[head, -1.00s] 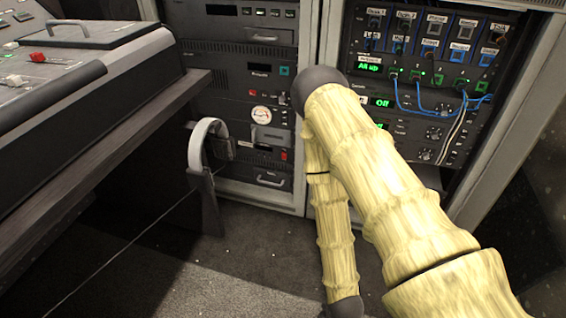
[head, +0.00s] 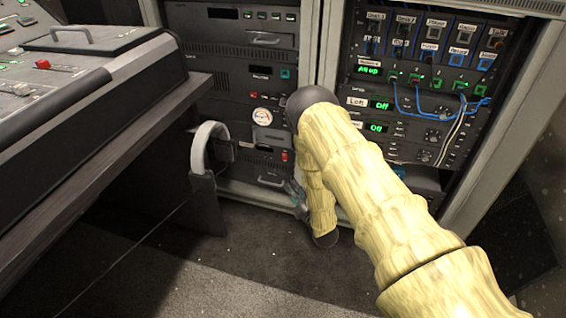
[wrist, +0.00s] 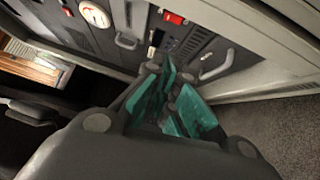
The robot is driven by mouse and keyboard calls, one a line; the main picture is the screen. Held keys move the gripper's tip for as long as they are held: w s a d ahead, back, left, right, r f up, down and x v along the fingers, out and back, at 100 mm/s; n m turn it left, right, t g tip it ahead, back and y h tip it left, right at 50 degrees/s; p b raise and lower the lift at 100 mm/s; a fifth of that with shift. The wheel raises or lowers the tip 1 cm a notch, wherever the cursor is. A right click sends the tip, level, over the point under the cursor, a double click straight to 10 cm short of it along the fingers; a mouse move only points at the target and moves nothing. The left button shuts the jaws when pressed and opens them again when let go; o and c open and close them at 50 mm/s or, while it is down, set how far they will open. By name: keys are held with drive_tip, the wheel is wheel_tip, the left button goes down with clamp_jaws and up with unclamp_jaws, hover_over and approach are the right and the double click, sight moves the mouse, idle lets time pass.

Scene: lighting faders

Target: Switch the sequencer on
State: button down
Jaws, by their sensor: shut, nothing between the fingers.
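My gripper (head: 297,195) is low in front of the left rack, partly hidden by my own arm in the head view. In the wrist view its teal fingers (wrist: 176,82) are together and empty. They point toward the rack's lower panels. A red switch (head: 284,155) sits on a lower panel of the left rack; it also shows in the wrist view (wrist: 173,18), beyond the fingers and apart from them. A round white gauge (head: 262,116) is above and left of it. I cannot read which unit is the sequencer.
The right rack (head: 415,100) has green displays reading "All up" and "Off", with blue cables looping across it. The carpet (head: 240,250) in front is clear.

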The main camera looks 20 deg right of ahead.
sight(285, 157)
drive_tip(key=shift+w, duration=0.15)
drive_tip(key=d+b+x, duration=0.2)
drive_tip(key=b+x, duration=0.3)
drive_tip(key=x, duration=0.7)
drive_tip(key=shift+w+d+r+b, duration=0.2)
drive_tip(key=shift+w+d+b, duration=0.15)
drive_tip(key=shift+w, duration=0.25)
drive_tip(key=shift+a, duration=0.1)
